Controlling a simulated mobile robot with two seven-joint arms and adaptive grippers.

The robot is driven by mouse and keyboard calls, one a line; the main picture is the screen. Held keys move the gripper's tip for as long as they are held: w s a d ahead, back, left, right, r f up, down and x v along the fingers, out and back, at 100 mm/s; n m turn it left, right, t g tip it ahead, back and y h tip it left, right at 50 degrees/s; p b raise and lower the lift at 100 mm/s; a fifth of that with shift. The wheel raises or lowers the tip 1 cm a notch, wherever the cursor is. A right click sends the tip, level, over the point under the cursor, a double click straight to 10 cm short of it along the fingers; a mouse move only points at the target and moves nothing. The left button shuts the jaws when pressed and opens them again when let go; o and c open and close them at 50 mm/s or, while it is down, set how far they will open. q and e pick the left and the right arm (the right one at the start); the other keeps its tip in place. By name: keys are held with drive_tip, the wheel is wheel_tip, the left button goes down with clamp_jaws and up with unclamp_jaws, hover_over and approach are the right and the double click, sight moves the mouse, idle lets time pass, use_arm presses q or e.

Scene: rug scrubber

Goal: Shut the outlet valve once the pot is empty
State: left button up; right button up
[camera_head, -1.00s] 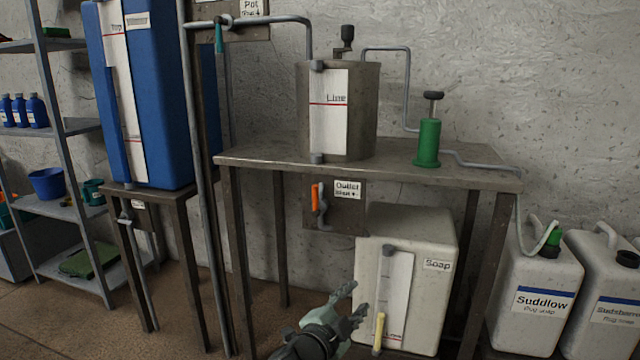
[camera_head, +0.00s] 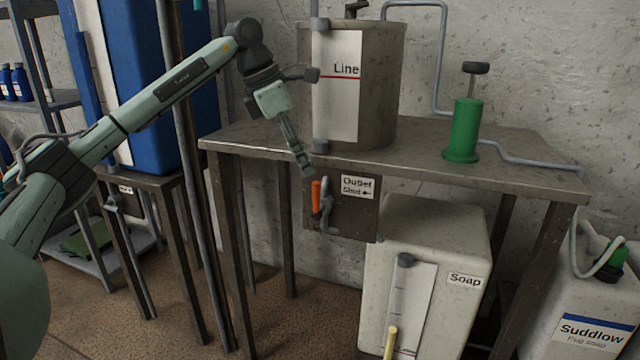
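The outlet valve has an orange handle (camera_head: 316,196), standing upright on a dark plate (camera_head: 350,220) under the table's front edge. Its label (camera_head: 358,187) reads "Outlet" and "Shut" with an arrow to the left. The grey metal pot (camera_head: 380,90) stands on the table. Its white gauge strip (camera_head: 338,115) has a red line marked "Line"; I see no liquid column on it. My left gripper (camera_head: 304,165) points down in front of the table edge, its fingertips just above the orange handle in the picture. Contact and finger opening are unclear. My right gripper is out of view.
The metal table (camera_head: 470,165) also carries a green pump (camera_head: 465,130). A white soap tank (camera_head: 465,235) stands below, close to the valve's right. A blue tank (camera_head: 150,90) and upright pipes are at left. A Suddlow can (camera_head: 570,300) stands at right.

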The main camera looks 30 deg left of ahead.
sight(316, 210)
use_arm(q)
drive_tip(key=x, duration=0.7)
drive_tip(key=shift+f, duration=0.35)
drive_tip(key=shift+c, duration=0.5)
clamp_jaws()
